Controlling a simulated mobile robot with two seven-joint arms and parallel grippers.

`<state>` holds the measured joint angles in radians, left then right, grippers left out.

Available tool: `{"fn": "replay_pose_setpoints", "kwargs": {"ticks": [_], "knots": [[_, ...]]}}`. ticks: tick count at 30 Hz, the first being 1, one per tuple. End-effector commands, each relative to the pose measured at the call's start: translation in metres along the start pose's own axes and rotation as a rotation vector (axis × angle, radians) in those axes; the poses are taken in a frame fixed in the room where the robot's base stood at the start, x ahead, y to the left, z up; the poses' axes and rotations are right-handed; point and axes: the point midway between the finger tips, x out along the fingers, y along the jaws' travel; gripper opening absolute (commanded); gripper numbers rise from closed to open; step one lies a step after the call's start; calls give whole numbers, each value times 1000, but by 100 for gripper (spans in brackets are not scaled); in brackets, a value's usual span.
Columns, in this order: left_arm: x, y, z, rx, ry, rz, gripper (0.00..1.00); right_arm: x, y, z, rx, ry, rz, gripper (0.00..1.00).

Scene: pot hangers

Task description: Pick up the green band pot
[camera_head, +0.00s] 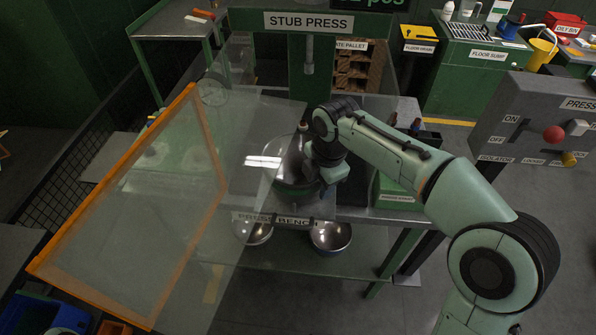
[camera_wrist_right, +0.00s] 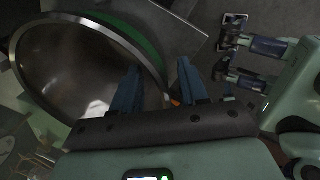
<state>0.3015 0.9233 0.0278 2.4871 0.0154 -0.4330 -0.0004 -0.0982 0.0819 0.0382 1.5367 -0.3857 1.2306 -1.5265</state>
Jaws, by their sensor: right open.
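The green band pot (camera_head: 285,165) is a round metal bowl on the press bench, partly behind a clear guard panel and my right arm. In the right wrist view the pot (camera_wrist_right: 85,75) shows its shiny inside, with the green band along its rim. My right gripper (camera_head: 314,186) is at the pot's right side. In its wrist view the two blue fingers (camera_wrist_right: 160,75) are apart, and the rim appears to run between them; contact cannot be told.
The orange-framed clear guard (camera_head: 200,118) stands left of the pot. The stub press ram (camera_head: 309,60) hangs above and behind it. Two more bowls (camera_head: 330,236) (camera_head: 255,232) sit on the lower shelf. A green box (camera_head: 398,192) stands right of the gripper; a control panel is farther right.

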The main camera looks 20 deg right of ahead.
Motion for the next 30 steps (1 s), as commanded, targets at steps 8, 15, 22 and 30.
{"fn": "replay_pose_setpoints", "kwargs": {"ticks": [8,15,22,30], "knots": [[1,0,0,1,2,1,0,5,0,0,1,0,2,43],[1,0,0,1,1,0,0,4,0,0,0,0,2,0],[1,0,0,1,1,0,0,4,0,0,0,0,2,0],[1,0,0,1,1,0,0,4,0,0,0,0,2,0]]}}
